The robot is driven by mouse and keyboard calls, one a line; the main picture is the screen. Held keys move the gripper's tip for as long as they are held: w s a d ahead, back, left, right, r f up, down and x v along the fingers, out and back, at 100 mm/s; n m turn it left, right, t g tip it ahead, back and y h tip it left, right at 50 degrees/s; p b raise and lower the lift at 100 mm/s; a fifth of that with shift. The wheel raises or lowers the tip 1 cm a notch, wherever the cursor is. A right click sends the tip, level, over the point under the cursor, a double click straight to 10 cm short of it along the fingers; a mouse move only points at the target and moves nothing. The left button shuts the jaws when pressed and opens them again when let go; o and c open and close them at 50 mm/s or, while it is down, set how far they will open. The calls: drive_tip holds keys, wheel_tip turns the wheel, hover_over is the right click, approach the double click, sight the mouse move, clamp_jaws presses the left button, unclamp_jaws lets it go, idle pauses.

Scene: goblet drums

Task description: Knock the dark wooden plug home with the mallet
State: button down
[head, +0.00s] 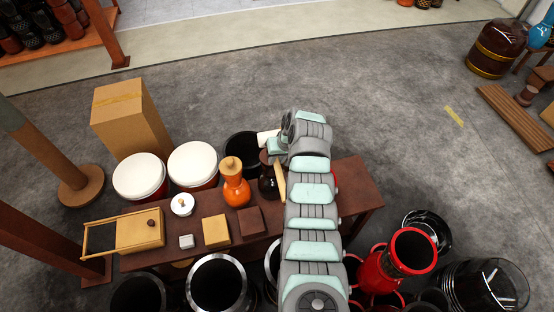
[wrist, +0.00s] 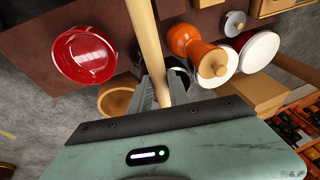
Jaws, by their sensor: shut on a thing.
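A small dark wooden plug (head: 151,223) stands up from a pale wooden box (head: 135,230) with an open frame, at the left end of the brown table. My gripper (head: 276,152) is over the back middle of the table, well to the right of the plug and partly hidden by my arm. In the wrist view, my gripper (wrist: 160,94) is shut on a pale wooden handle (wrist: 147,42), which looks like the mallet's. The handle (head: 280,181) also shows beside my arm in the head view. I cannot make out the mallet's head. I cannot find the plug in the wrist view.
An orange goblet drum (head: 237,190) stands between my gripper and the box. A white-lidded pot (head: 182,204) and small blocks (head: 216,230) are nearer the box. White-topped drums (head: 193,163) and a cardboard box (head: 130,118) stand behind. A red bowl (wrist: 84,54) shows in the wrist view.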

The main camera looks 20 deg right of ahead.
drive_tip(key=shift+f, duration=0.1)
idle(0.3)
drive_tip(key=shift+f+b, duration=0.3)
drive_tip(key=shift+f, duration=0.1)
idle(0.6)
idle(0.4)
wheel_tip(320, 180, down, 6)
drive_tip(key=b, duration=0.4)
drive_tip(key=shift+r+p, duration=1.65)
drive_tip(key=shift+r, duration=0.8)
drive_tip(key=shift+r, duration=0.1)
drive_tip(key=shift+r+p, duration=1.55)
drive_tip(key=shift+r, duration=0.95)
